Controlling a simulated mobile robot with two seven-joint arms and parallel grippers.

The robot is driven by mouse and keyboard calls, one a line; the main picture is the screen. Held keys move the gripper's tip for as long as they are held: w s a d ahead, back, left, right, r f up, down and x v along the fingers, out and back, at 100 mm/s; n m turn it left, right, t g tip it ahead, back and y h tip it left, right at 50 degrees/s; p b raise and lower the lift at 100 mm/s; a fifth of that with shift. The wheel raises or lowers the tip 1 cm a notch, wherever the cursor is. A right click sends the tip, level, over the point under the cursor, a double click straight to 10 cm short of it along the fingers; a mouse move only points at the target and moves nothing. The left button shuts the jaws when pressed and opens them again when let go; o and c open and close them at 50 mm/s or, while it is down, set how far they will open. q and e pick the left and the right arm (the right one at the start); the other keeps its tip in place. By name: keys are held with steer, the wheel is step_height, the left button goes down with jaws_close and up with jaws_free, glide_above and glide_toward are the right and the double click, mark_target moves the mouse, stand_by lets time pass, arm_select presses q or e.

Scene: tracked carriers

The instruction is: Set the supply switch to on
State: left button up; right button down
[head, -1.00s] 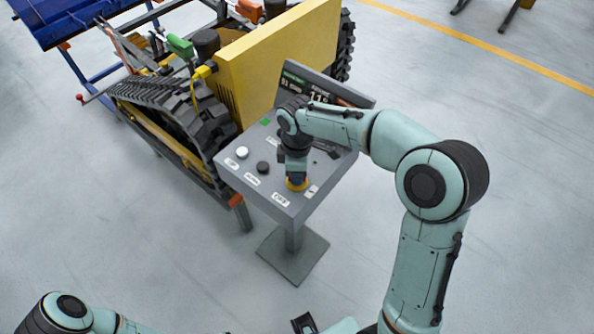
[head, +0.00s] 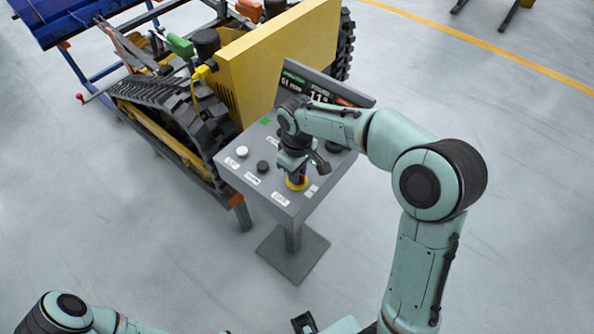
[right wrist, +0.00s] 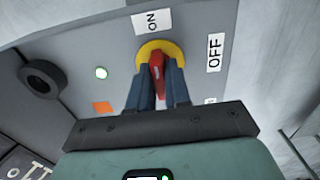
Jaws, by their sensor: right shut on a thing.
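The supply switch (right wrist: 157,62) is a red handle on a round yellow base (right wrist: 174,50) on the grey control panel. An ON label (right wrist: 152,20) lies above it and an OFF label (right wrist: 214,52) to its right in the right wrist view. The handle's visible end points up, roughly toward ON; the fingers hide its lower part. My right gripper (right wrist: 157,88) is shut on the handle, with blue fingers on both sides. In the head view the yellow base (head: 297,184) shows under the gripper, near the panel's front corner.
The panel (head: 279,196) also carries a white button (head: 242,151), a black knob (head: 263,166) and a display (head: 297,83). A tracked carrier with a yellow plate (head: 280,55) stands close behind. The floor to the right is open.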

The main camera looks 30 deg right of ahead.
stand_by(0.4)
steer(key=c, duration=1.2)
jaws_free()
steer(key=shift+o, duration=0.2)
steer(key=shift+r, duration=0.1)
arm_select(q)
steer(key=shift+w+r+p, duration=0.4)
steer(key=shift+r+p, duration=0.1)
steer(key=shift+r, duration=0.15)
steer(key=shift+w+r+p, duration=0.35)
steer(key=shift+r+p, duration=0.15)
steer(key=shift+r, duration=0.1)
arm_select(e)
step_height(320, 180, up, 13)
steer(key=shift+r, duration=0.1)
